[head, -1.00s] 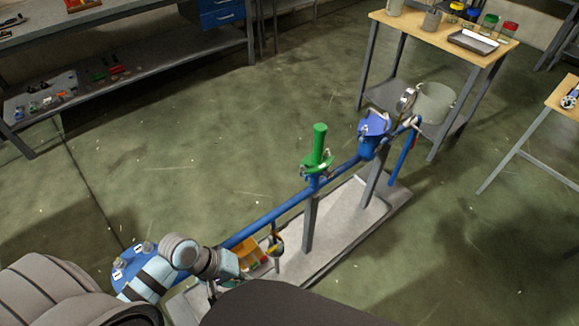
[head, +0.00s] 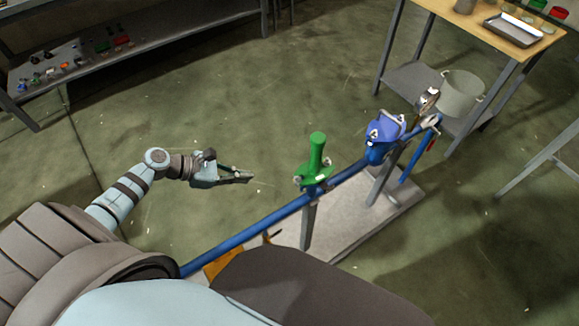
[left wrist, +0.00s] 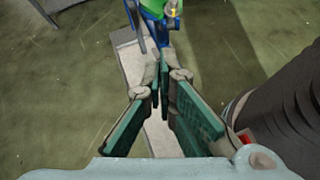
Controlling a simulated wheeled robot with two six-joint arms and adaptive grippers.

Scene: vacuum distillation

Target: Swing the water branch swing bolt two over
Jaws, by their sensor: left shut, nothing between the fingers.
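A blue horizontal pipe (head: 255,224) carries a green upright branch (head: 317,155) with a flange and small metal fittings (head: 298,181) around it. Farther right is a blue-violet capped branch (head: 384,130) with pale metal fittings on its cap. Which small fitting is water branch swing bolt two, I cannot tell. My left gripper (head: 248,177) is shut and empty, left of the green branch and apart from it. In the left wrist view the closed fingertips (left wrist: 163,72) point toward the green and blue parts at the top. My right gripper is not in view.
The pipe stands on posts over a pale base plate (head: 342,224). A grey pot (head: 462,95) and a wooden-topped table (head: 470,22) are beyond its far end. A shelf with small items (head: 110,62) is at the upper left. Open floor lies left of the pipe.

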